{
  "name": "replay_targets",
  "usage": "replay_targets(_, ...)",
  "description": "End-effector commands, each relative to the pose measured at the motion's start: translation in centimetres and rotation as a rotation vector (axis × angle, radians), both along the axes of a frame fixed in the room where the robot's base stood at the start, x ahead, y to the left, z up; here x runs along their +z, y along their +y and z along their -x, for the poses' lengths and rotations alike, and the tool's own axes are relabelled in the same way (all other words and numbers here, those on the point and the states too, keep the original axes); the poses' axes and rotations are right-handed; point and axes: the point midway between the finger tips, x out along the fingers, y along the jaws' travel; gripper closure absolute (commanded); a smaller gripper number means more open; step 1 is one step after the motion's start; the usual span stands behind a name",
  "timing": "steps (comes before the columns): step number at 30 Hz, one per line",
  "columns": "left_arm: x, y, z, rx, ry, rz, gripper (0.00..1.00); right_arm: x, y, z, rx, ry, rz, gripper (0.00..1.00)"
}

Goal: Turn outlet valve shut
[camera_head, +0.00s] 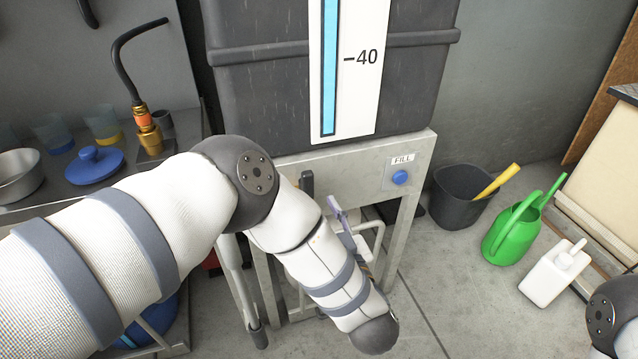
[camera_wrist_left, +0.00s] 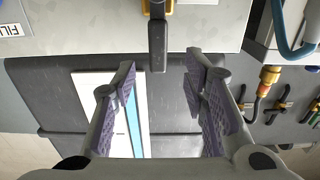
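The outlet valve's dark lever (camera_wrist_left: 157,42) hangs at top centre in the wrist view, with a yellow part at its root. It also shows in the head view as a dark upright bar (camera_head: 307,186) on the stand's front. My left gripper (camera_wrist_left: 160,72) is open and empty. Its two fingers stand apart on either side of the lever's free end, with visible gaps. In the head view my left forearm hides most of this gripper; only a purple-grey finger part (camera_head: 341,215) shows. My right gripper is out of view; only a right-arm joint shows at bottom right.
A dark tank (camera_head: 270,95) with a blue level gauge (camera_head: 330,65) stands on a grey stand with a blue FILL button (camera_head: 400,177). A bench with a blue lid (camera_head: 93,165) is left. A bucket (camera_head: 457,205), green watering can (camera_head: 512,235) and white jug (camera_head: 550,278) stand right.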

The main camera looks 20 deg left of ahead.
Motion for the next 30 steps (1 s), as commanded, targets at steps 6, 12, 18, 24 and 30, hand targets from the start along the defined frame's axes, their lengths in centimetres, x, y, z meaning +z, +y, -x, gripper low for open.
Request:
replay_targets(6, 0.2, 3.0, -4.5, 0.0, -0.005, 0.0, 0.6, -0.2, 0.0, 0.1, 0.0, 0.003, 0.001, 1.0)
replay_targets(12, 0.2, 4.4, -6.6, -0.003, -0.004, 0.001, 0.6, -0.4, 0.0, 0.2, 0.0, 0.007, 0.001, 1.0)
replay_targets(18, 0.3, 4.5, -6.9, -0.005, -0.004, 0.001, 0.6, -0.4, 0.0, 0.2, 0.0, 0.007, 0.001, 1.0)
replay_targets(24, 0.3, 4.5, -6.8, -0.005, -0.003, 0.001, 0.87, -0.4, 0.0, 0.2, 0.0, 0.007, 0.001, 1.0)
replay_targets(30, 0.3, 4.5, -6.8, -0.005, -0.003, 0.001, 1.0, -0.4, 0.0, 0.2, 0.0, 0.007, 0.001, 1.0)
